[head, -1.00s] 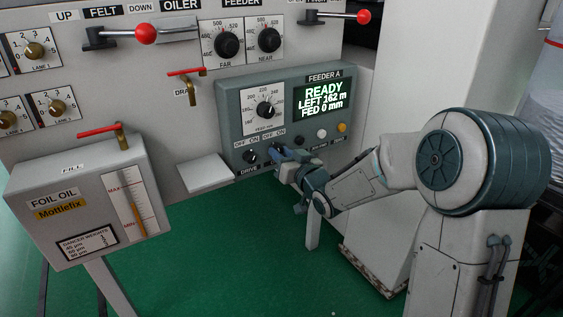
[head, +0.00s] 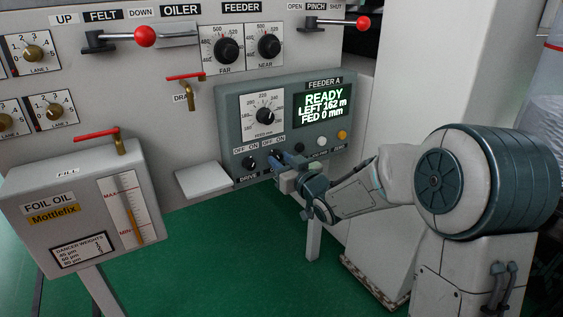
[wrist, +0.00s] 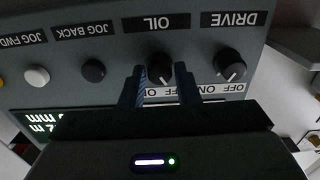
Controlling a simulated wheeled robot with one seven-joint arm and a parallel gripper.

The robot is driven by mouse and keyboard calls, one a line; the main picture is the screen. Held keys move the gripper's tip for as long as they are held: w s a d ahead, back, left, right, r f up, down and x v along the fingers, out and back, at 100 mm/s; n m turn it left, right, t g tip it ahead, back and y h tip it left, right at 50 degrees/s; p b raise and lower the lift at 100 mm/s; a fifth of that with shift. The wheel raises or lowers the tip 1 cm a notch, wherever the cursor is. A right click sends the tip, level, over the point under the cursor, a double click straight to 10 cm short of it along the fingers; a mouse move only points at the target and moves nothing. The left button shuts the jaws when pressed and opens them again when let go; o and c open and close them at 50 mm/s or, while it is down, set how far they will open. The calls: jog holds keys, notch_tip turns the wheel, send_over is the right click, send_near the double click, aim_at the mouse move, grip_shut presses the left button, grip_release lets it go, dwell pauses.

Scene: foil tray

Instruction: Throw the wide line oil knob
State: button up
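The wide line is the panel labelled FEEDER A (head: 228,120), with a lit screen (head: 322,106) reading READY, LEFT 162 m, FED 0 mm. Its black OIL knob (wrist: 160,66) shows upside down in the wrist view, below the OIL label in that picture's sense. My gripper (wrist: 161,72) has one finger on each side of this knob. I cannot tell whether the fingers touch it. In the head view my gripper (head: 285,160) is at the panel's lower edge and hides most of the knob.
The DRIVE knob (wrist: 230,65) is close beside the OIL knob. The black JOG BACK button (wrist: 94,69) and white JOG FWD button (wrist: 37,75) are on the other side. A small shelf (head: 203,179) and the foil oil box (head: 85,205) stand left of the panel.

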jog(key=o, duration=0.3)
jog(key=p+v, duration=0.4)
jog(key=v, duration=1)
jog(key=shift+r, duration=0.1)
